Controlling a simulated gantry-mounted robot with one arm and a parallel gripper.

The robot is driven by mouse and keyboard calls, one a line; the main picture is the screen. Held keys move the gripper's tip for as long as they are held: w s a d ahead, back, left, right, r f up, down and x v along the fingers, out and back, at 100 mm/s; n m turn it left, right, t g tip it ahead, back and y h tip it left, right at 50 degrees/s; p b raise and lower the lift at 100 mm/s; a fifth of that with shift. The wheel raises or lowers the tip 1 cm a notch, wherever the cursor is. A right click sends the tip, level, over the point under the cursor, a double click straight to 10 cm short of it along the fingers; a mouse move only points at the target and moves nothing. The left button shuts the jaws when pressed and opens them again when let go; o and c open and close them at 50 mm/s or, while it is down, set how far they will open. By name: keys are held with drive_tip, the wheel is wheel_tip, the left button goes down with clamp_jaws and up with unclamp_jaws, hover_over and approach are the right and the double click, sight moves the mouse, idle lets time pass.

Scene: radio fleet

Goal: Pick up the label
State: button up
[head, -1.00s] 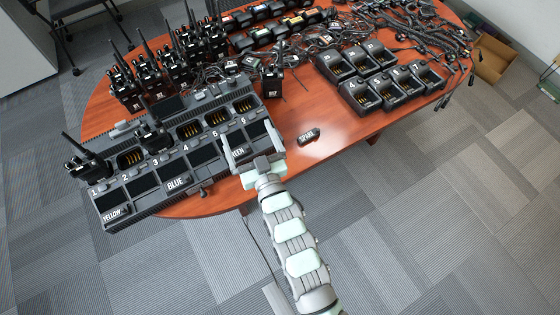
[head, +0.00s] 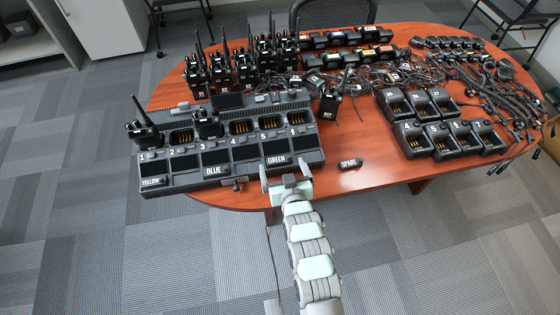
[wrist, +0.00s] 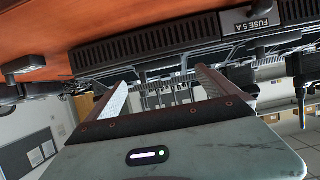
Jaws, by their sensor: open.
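Several dark labels with white lettering are in the head view. The GREEN label (head: 277,160), the BLUE label (head: 214,170) and the YELLOW label (head: 153,181) sit along the front of the charger (head: 232,184). The SPARE label (head: 349,163) lies flat on the table to the right of the charger. My gripper (head: 286,172) is at the charger's front right corner, just in front of GREEN. In the wrist view its two fingers (wrist: 160,78) are apart with no label between them. Contact with the charger cannot be told.
Radios (head: 235,68) stand behind the charger, and two sit in its left half. Single chargers (head: 436,137), cables and earpieces fill the table's right side. The red-brown table (head: 372,178) is bare around SPARE.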

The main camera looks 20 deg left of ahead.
sight(279, 159)
drive_tip(key=x, duration=0.4)
drive_tip(key=shift+w+a+r+b, duration=0.1)
drive_tip(key=shift+a+r+b, duration=0.05)
drive_tip(key=shift+b, duration=0.25)
drive_tip(key=shift+c, duration=0.2)
drive_tip(key=c, duration=1.4)
